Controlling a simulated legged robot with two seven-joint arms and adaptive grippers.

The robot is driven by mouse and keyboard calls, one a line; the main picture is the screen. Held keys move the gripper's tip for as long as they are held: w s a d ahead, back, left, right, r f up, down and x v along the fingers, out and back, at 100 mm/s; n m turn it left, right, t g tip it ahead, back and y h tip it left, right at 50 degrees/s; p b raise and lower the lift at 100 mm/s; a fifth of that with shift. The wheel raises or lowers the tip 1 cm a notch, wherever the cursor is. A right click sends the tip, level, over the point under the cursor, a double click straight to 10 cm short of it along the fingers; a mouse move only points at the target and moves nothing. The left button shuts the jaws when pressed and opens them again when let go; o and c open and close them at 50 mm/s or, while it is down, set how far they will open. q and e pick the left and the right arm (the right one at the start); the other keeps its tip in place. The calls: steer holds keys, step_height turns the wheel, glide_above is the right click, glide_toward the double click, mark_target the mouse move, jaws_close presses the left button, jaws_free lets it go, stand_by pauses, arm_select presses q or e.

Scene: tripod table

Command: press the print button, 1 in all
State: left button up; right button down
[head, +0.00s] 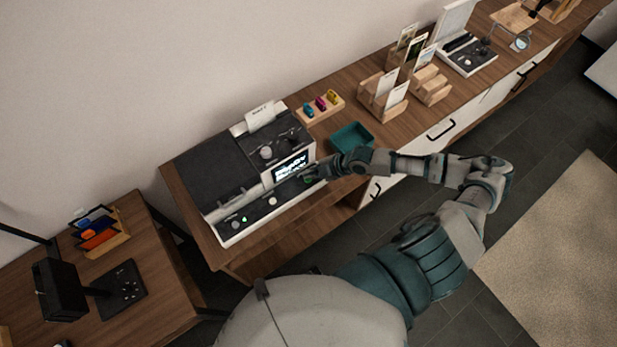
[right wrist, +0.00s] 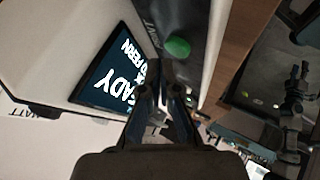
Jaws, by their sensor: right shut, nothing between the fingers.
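The printer (head: 222,172) stands on the wooden sideboard, with a lit screen (head: 290,170) on its front. The screen also shows in the right wrist view (right wrist: 108,75), where I can read "READY". The round green print button (right wrist: 178,47) is on the dark front strip beside the screen, with a "PRINT" label next to it. My right gripper (head: 322,170) is at the right end of the printer's front. In the right wrist view its closed fingertips (right wrist: 165,75) are just short of the green button, and I see no clear contact. My left gripper is out of view.
A teal tray (head: 352,137) sits right of the printer, close to my right wrist. A wooden holder with coloured pieces (head: 320,106) and wooden card stands (head: 383,95) are further back. A side table (head: 130,255) stands at left.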

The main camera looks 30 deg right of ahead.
steer(key=shift+a+f, duration=0.1)
steer(key=shift+a, duration=0.05)
steer(key=shift+f, duration=0.25)
steer(key=shift+d, duration=0.2)
